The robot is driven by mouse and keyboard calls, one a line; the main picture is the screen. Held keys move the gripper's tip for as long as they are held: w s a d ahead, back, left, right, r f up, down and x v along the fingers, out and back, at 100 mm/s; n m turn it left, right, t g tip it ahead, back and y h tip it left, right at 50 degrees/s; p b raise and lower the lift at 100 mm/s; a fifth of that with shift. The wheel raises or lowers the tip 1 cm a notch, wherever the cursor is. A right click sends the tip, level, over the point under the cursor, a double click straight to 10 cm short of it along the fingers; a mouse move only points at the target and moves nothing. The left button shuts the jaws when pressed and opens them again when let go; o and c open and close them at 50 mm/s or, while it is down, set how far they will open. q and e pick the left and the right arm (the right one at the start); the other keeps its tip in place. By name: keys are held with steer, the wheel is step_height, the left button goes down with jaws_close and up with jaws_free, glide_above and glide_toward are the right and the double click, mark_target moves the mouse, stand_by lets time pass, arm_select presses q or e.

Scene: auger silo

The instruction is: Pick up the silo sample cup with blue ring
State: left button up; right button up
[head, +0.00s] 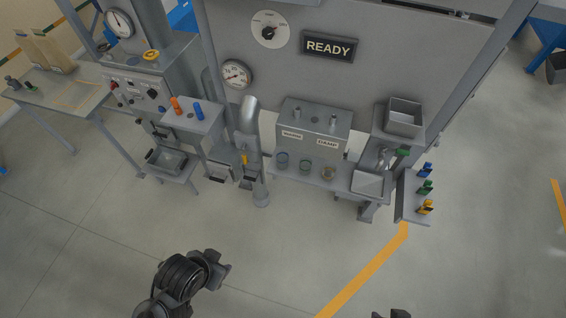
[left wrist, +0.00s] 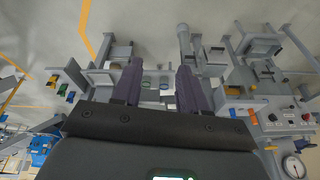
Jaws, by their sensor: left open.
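The sample cup with the blue ring (head: 282,159) stands upright at the left end of a row of three cups on the grey bench. The green-ringed cup (head: 305,167) and the amber-ringed cup (head: 328,173) stand to its right. My left gripper (head: 222,268) is open and empty, well in front of the bench. In the left wrist view its two fingers (left wrist: 158,82) are spread, with the blue-ringed cup (left wrist: 164,86) and the green one (left wrist: 147,85) visible in the gap, farther off. Only a dark tip of my right gripper (head: 392,314) shows at the bottom edge.
A grey box with labels (head: 313,125) stands behind the cups. A vertical pipe (head: 249,140) rises left of the bench. A small shelf with blue, green and yellow items (head: 413,210) is at right. The floor in front is clear.

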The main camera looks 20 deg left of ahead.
stand_by(0.4)
arm_select(q)
steer(key=o, duration=1)
steer(key=shift+o, duration=0.2)
